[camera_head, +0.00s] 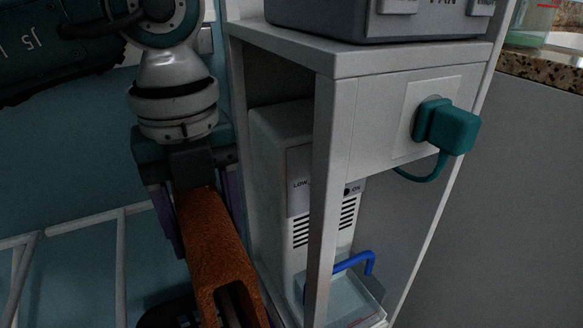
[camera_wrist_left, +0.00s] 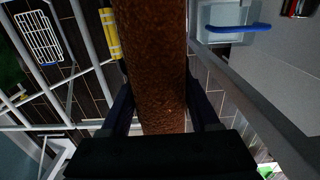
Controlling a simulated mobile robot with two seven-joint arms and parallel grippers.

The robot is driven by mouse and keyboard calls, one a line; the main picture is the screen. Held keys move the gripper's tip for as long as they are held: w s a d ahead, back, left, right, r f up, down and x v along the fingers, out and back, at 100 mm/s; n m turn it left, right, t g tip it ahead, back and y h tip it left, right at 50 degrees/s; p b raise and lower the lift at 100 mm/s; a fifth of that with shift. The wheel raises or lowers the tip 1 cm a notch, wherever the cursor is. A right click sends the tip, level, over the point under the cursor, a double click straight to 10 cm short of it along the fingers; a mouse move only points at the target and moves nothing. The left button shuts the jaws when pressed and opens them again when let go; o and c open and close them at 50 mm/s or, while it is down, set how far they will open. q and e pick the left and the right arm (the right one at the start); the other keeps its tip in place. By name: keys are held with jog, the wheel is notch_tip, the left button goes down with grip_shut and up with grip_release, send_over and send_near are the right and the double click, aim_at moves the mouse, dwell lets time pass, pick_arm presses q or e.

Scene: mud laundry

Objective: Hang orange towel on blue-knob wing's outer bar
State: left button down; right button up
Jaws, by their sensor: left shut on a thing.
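The orange towel (camera_head: 205,235) is a rough, folded brown-orange strip. My left gripper (camera_head: 198,205) is shut on it, with a purple finger on each side, and the towel hangs down and toward the camera. In the left wrist view the towel (camera_wrist_left: 153,70) fills the middle between the dark fingers. White rack bars (camera_head: 121,265) show at the lower left, left of the gripper and apart from the towel. White bars also show in the left wrist view (camera_wrist_left: 82,30). I cannot tell which bar is the outer one, and no blue knob is clearly visible. My right gripper is not in view.
A white cabinet (camera_head: 320,62) stands close right of my left gripper, holding a white heater-like unit (camera_head: 275,150) and a clear bin with a blue handle (camera_head: 354,263). A teal plug (camera_head: 447,126) sticks out of it. A yellow object (camera_wrist_left: 109,34) and a wire basket (camera_wrist_left: 39,37) show below.

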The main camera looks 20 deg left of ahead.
aim_at(222, 291)
pick_arm(q)
notch_tip(222, 291, down, 4)
jog(key=b, duration=0.2)
jog(key=shift+r+b, duration=0.25)
jog(key=shift+b, duration=0.15)
jog(key=shift+f+b, duration=3.2)
jog(key=shift+f, duration=1.15)
jog(key=shift+c, duration=0.2)
grip_release()
jog(key=shift+o, duration=0.2)
jog(key=shift+r, duration=0.15)
jog(key=shift+r+p, duration=3.45)
jog(key=shift+p, duration=0.1)
